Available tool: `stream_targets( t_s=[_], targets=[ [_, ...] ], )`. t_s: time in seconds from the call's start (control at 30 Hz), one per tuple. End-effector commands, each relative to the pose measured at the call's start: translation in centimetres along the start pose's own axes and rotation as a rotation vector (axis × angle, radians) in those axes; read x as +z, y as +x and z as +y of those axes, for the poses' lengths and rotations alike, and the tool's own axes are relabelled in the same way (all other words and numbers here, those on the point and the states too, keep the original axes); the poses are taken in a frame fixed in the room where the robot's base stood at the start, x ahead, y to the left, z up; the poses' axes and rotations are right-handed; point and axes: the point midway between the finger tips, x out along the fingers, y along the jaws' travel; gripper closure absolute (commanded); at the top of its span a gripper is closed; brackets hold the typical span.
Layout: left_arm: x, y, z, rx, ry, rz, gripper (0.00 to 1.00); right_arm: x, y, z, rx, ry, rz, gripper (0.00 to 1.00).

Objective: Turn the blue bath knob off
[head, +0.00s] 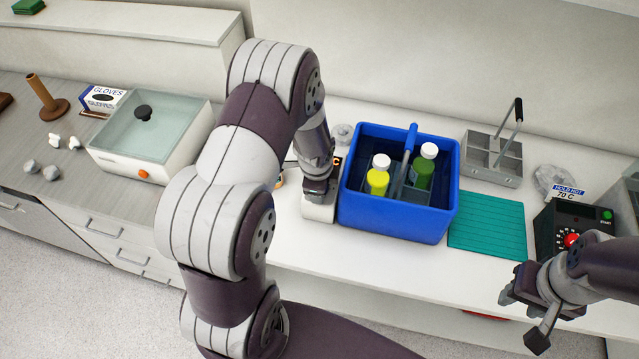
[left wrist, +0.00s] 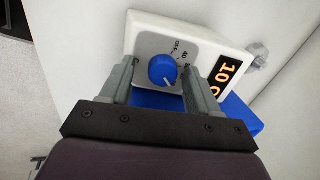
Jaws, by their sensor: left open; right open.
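The blue bath knob (left wrist: 163,70) sits on a grey dial plate with OFF and 40 marks, on the front of a white control box (left wrist: 208,40). I cannot make out where its pointer stands. My left gripper (left wrist: 158,84) is open, with one finger on each side of the knob; contact is not clear. In the head view my left gripper (head: 319,186) is over the white box (head: 317,213) and hides the knob. The box stands beside the blue bath (head: 395,222). My right gripper (head: 526,300) is open and empty at the front right.
The bath holds a rack with yellow (head: 377,180) and green (head: 424,172) bottles. A teal mat (head: 487,225), a grey rack (head: 492,160) and a black heater box (head: 566,226) stand to its right.

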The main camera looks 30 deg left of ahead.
Motion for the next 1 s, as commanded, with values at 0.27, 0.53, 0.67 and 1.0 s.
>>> stream_targets(
  t_s=[0.27,0.53,0.67,1.0],
  targets=[
    [0.00,0.00,-0.03,-0.001,-0.001,0.000,0.62,-0.01,0.00,0.00,0.000,0.000,0.000,0.57],
    [-0.01,-0.06,-0.09,-0.002,-0.003,0.000,0.95,-0.01,-0.01,0.00,0.000,0.000,0.000,0.57],
    [0.00,-0.07,-0.12,-0.002,-0.023,0.000,0.95,0.00,0.08,0.00,0.000,0.000,0.000,0.57],
    [0.01,-0.03,-0.22,-0.003,-0.219,0.000,0.95,0.09,0.84,0.00,0.000,0.000,0.000,0.57]
  ],
)
